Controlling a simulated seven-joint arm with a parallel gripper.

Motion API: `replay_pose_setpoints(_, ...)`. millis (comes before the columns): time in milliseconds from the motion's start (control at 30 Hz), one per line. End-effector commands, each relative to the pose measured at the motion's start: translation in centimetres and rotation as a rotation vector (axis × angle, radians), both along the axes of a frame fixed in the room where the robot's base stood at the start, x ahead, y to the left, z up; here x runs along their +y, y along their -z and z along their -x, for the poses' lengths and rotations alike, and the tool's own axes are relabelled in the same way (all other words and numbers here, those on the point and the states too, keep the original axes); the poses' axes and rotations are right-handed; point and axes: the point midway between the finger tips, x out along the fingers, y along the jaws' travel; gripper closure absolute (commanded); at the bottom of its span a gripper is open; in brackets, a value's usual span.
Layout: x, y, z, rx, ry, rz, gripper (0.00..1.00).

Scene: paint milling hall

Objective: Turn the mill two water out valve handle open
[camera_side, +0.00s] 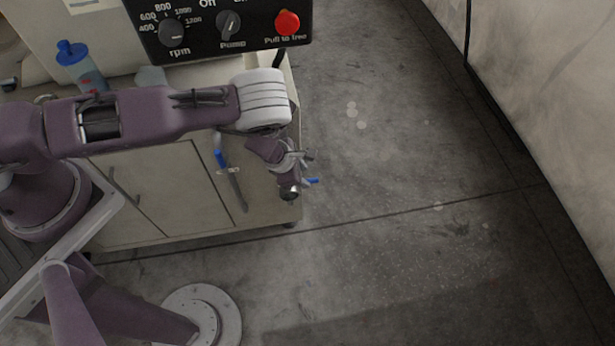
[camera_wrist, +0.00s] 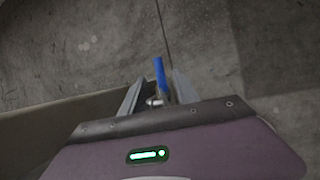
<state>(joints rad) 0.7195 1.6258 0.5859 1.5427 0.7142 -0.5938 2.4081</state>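A blue valve handle (camera_wrist: 160,74) shows in the wrist view, on a small metal valve body (camera_wrist: 154,101). My gripper (camera_wrist: 158,82) has its two grey fingers apart, one on each side of the handle. A gap shows between handle and fingers, so I see no grip on it. In the side view a blue handle (camera_side: 312,181) sticks out to the right beside my gripper, which hides the rest of that valve. A second blue handle (camera_side: 220,159) with a metal pipe is on the cabinet front, left of my gripper. No label shows which valve belongs to mill two.
The beige cabinet (camera_side: 185,190) stands below my arm. A black control panel (camera_side: 262,38) with dials and a red button (camera_side: 287,22) is above. A blue-capped bottle (camera_side: 80,62) stands on top at left. The concrete floor (camera_side: 400,200) at right is clear.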

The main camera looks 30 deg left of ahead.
Motion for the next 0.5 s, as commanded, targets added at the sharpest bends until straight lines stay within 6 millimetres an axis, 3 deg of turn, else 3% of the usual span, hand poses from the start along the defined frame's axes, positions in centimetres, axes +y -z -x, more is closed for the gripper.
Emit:
replay_pose_setpoints(200,-0.5,3.2,-1.4,0.001,-0.004,0.001,0.63)
replay_pose_setpoints(500,-0.6,3.7,-1.7,0.0,-0.007,0.001,0.63)
